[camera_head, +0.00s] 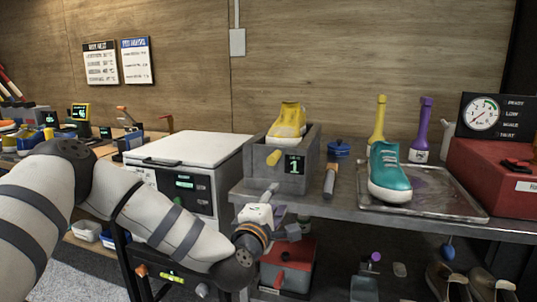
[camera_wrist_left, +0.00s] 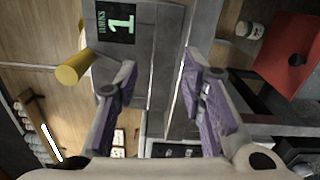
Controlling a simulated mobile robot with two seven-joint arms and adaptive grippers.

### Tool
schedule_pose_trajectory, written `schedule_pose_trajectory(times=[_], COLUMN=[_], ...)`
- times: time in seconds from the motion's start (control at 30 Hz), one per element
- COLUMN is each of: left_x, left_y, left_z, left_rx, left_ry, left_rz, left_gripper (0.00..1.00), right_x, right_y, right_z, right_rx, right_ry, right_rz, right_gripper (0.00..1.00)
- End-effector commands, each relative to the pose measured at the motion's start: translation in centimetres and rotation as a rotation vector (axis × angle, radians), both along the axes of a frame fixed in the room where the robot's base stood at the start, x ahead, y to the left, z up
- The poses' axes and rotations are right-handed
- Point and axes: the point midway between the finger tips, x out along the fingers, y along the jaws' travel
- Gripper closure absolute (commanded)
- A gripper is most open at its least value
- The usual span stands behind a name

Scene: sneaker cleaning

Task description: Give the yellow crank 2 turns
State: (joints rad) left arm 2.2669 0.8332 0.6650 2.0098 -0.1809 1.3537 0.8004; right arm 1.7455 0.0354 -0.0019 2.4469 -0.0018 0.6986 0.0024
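The yellow crank (camera_head: 273,158) shows as a short yellow handle on the front of a grey box (camera_head: 290,184). In the left wrist view it is a yellow cylinder (camera_wrist_left: 75,69), to the left of the gripper's fingers. The box's green display (camera_head: 294,165) reads 1; in the wrist view the display (camera_wrist_left: 120,21) shows the word TURNS beside the 1. My left gripper (camera_head: 268,192) is in front of the box, below the crank and apart from it. In the wrist view its purple-padded fingers (camera_wrist_left: 159,72) are open with nothing gripped. My right gripper is not in view.
A yellow shoe (camera_head: 287,122) sits in the top of the box. A white lidded case (camera_head: 190,150) stands left. A teal sneaker (camera_head: 389,176) stands on a metal tray (camera_head: 450,201). A red unit (camera_head: 495,175) is far right.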

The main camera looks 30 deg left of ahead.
Motion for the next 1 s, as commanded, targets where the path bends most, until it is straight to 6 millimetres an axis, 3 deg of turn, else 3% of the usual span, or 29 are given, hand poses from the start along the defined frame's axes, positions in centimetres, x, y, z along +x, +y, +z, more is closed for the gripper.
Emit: schedule_pose_trajectory(times=[0.03,0.53,1.0], left_x=[-0.6,-5.4,-5.7], left_y=[-0.1,-1.3,-1.3], left_z=[0.8,0.6,0.2], left_rx=[0.000,-0.001,0.000], left_ry=[-0.008,-0.007,-0.003], left_rz=[0.000,0.001,0.000], left_gripper=[0.63,0.63,0.63], right_x=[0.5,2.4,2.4], right_y=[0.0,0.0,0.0], right_z=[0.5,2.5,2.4], right_rx=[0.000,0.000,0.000], right_ry=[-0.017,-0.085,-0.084], right_rz=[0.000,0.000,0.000], right_gripper=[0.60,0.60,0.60])
